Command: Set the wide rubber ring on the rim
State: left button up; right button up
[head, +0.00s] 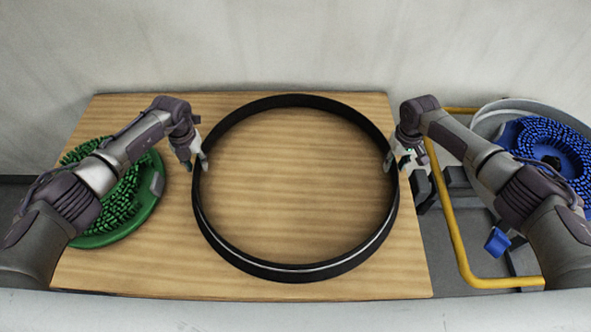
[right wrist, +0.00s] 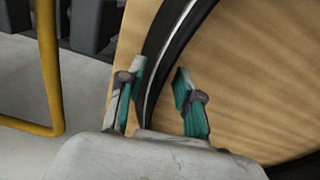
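The wide black rubber ring (head: 295,272), with a pale line along its band, lies flat on a wooden table. My left gripper (head: 196,164) is at the ring's left side. Its fingers look apart, one on each side of the band. My right gripper (head: 395,160) is at the ring's right side. In the right wrist view its open fingers (right wrist: 160,82) straddle the ring's band (right wrist: 165,40), with a gap on the inner side. A grey round rim (head: 508,104) shows at the far right, partly hidden by a blue brush disc and cut off by the frame.
The wooden table (head: 310,190) is bare inside the ring. A green bristled disc (head: 118,205) lies at the table's left, partly behind my left arm. The blue bristled disc (head: 550,150) is at the right. A yellow tube frame (head: 452,215) stands beside the table's right edge.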

pick_arm(q)
jog(key=shift+f, duration=0.7)
pick_arm(e)
jog(key=shift+f, duration=0.7)
pick_arm(q)
jog(key=shift+c, duration=0.2)
pick_arm(e)
jog(key=shift+c, duration=0.2)
pick_arm(q)
grip_shut()
pick_arm(e)
grip_shut()
pick_arm(q)
jog(key=shift+r, duration=0.1)
pick_arm(e)
jog(key=shift+r, duration=0.1)
